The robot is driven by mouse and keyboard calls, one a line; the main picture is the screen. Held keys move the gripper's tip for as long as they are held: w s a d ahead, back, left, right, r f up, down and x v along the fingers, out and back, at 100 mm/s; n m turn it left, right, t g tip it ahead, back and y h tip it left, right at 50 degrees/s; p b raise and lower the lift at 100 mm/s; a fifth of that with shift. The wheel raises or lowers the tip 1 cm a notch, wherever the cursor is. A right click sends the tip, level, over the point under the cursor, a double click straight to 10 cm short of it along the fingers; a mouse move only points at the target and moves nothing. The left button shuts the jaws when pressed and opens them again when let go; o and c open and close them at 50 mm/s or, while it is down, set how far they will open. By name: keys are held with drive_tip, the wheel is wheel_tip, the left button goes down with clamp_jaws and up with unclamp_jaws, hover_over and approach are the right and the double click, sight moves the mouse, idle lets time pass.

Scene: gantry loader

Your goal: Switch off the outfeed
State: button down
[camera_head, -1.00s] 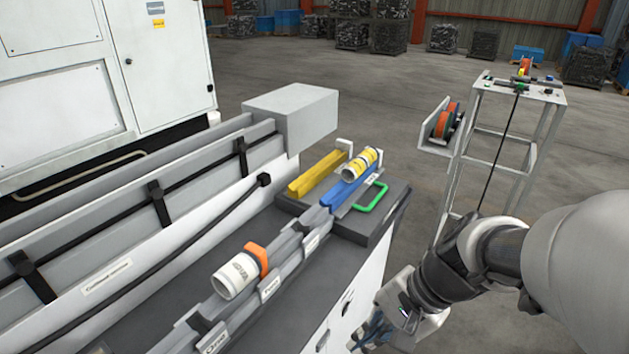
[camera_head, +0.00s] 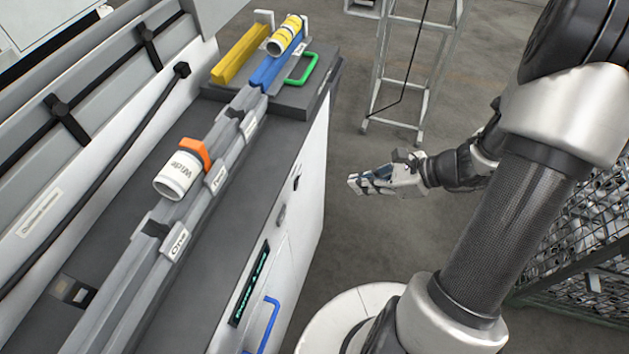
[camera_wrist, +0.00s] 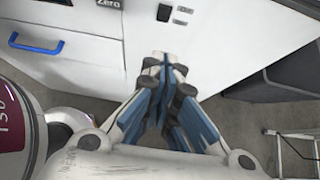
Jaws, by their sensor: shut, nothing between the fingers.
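The outfeed's label is not readable, so I cannot tell which control belongs to it. On the white machine front are a small dark switch (camera_head: 297,183) and a grey fitting (camera_head: 281,215) below it.
A green handle (camera_head: 302,68) and a blue handle (camera_head: 268,325) stick out. A wire cage (camera_head: 590,235) stands at right.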

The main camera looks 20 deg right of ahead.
sight(297, 183)
drive_tip(key=shift+a, duration=0.1)
drive_tip(key=w+a+r+b+x, duration=0.1)
drive_tip(key=b+x, duration=0.3)
drive_tip(key=x, duration=0.8)
drive_tip(key=shift+w+a+r, duration=0.2)
drive_tip(key=shift+a+r, duration=0.2)
